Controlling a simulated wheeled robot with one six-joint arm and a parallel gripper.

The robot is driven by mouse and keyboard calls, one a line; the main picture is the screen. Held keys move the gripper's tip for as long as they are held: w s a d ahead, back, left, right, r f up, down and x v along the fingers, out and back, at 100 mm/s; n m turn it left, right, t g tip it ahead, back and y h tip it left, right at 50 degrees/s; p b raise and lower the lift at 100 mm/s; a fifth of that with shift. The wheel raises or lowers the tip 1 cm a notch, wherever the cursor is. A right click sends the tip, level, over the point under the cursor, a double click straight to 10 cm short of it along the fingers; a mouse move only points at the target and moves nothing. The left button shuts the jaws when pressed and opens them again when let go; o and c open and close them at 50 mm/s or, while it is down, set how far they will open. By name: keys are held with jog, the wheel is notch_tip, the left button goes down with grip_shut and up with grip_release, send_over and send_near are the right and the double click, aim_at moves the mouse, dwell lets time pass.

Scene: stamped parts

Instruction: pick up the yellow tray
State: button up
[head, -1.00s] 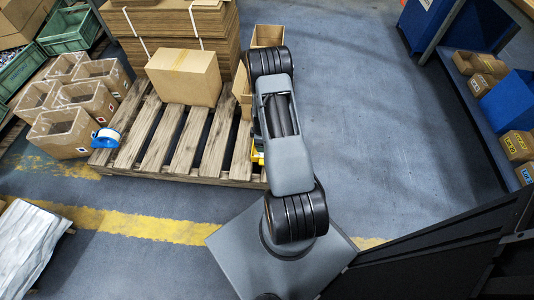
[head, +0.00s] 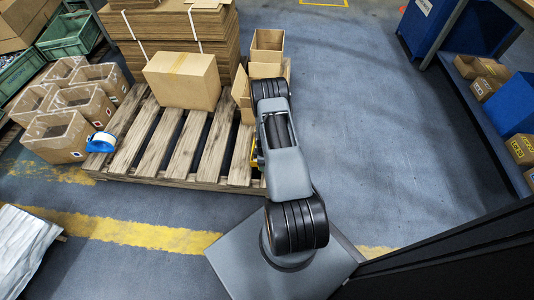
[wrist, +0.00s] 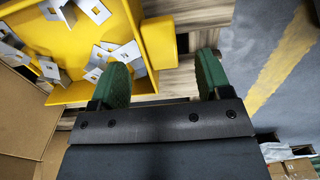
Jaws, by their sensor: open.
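The yellow tray (wrist: 72,38) fills the upper left of the wrist view and holds several bright stamped metal plates with holes. A yellow block-shaped tab (wrist: 158,42) stands out from its right side. My gripper (wrist: 163,78) is open, with green finger pads. The tab lies above the gap between the fingers in the picture, nearer the left finger; I cannot tell whether they touch. In the head view only a sliver of yellow tray (head: 254,160) shows beside my arm, at the pallet's right edge. My gripper is hidden there.
The wooden pallet (head: 172,140) carries a closed carton (head: 183,80), an open carton (head: 267,41) and stacked flat cardboard. A blue-and-white tape roll (head: 101,143) sits at its left corner. Open boxes (head: 56,136) stand left. The floor (head: 365,120) to the right is clear.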

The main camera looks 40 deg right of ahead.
notch_tip(320, 180, down, 4)
jog(key=shift+d+f+b, duration=0.1)
jog(key=shift+b, duration=0.75)
jog(key=c, duration=1.2)
